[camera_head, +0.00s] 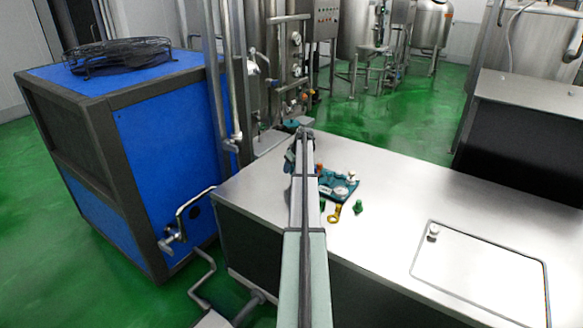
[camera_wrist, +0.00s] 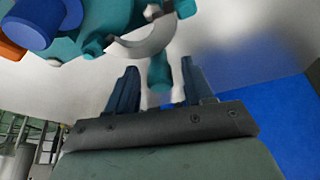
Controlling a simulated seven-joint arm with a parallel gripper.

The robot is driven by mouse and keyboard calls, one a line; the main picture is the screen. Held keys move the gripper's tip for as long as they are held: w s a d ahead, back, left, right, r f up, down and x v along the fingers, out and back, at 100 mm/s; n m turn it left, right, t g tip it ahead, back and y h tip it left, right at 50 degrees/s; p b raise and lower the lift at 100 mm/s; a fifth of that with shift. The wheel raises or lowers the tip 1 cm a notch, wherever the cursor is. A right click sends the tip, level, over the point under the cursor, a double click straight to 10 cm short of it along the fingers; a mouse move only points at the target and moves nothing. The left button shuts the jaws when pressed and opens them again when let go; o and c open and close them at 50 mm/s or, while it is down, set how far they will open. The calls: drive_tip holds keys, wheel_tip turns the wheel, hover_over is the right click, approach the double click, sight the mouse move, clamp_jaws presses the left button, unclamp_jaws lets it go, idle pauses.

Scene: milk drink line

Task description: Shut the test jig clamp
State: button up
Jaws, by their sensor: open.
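The teal test jig (camera_head: 348,192) lies on the steel counter just right of my arm, with a white round part and small knobs on it. The wrist view shows part of the jig (camera_wrist: 110,15) close up, with a grey curved piece (camera_wrist: 148,42) and a blue cylinder (camera_wrist: 38,22). My gripper (camera_wrist: 158,72) is open, its two dark fingers spread below the jig in that view. A teal rod-like part (camera_wrist: 160,74) shows between the fingertips, and no contact is visible. I cannot tell for sure which part is the clamp. My arm hides the gripper in the head view.
A green piece (camera_head: 358,207) and a yellow ring-ended piece (camera_head: 334,214) lie in front of the jig. The steel counter (camera_head: 430,190) is clear to the right, with a framed panel (camera_head: 480,270) near its front. A blue cabinet (camera_head: 165,150) stands at the left.

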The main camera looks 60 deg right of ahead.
drive_tip(key=shift+c, duration=0.5)
clamp_jaws()
